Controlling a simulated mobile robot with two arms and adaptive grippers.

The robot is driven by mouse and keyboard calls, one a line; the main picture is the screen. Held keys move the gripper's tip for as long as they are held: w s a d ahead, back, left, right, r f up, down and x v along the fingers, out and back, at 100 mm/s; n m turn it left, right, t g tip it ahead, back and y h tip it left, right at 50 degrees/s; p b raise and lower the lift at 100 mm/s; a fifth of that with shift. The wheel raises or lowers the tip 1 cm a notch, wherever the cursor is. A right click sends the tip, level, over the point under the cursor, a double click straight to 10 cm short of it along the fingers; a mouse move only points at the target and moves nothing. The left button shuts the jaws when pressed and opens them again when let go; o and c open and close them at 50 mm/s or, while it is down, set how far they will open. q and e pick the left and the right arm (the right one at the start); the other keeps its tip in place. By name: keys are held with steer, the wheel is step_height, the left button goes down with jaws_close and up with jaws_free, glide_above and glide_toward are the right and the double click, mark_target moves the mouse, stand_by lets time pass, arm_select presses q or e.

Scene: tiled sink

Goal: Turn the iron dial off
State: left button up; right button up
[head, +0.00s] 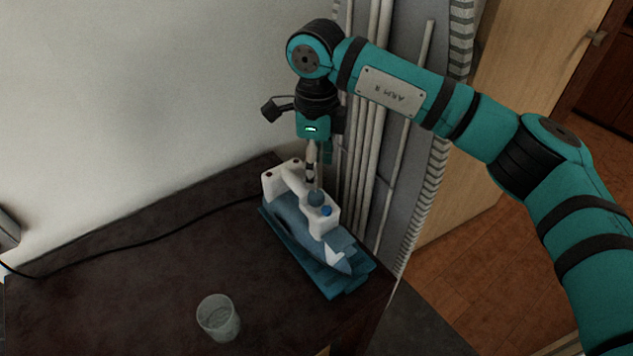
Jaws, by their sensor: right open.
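A blue and white iron (305,222) rests on a teal base (334,284) on the dark table. Its handle is white, with a bright blue button (326,210) near the front. A round grey-blue dial (316,198) shows on the iron's top, beside the handle. My right arm comes in from the right, and its right gripper (314,182) points down just above the dial. The gripper is open, and its fingers partly hide the dial. I cannot tell whether the fingertips touch it. My left gripper is not in view.
A clear glass (218,318) stands on the dark table (130,285) at the front. A black cord (130,237) runs across the table to the left. White vertical pipes (375,130) stand close behind the iron. The table's left part is mostly clear.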

mark_target(316, 194)
step_height(316, 194, up, 5)
steer(key=shift+r, duration=0.15)
stand_by(0.4)
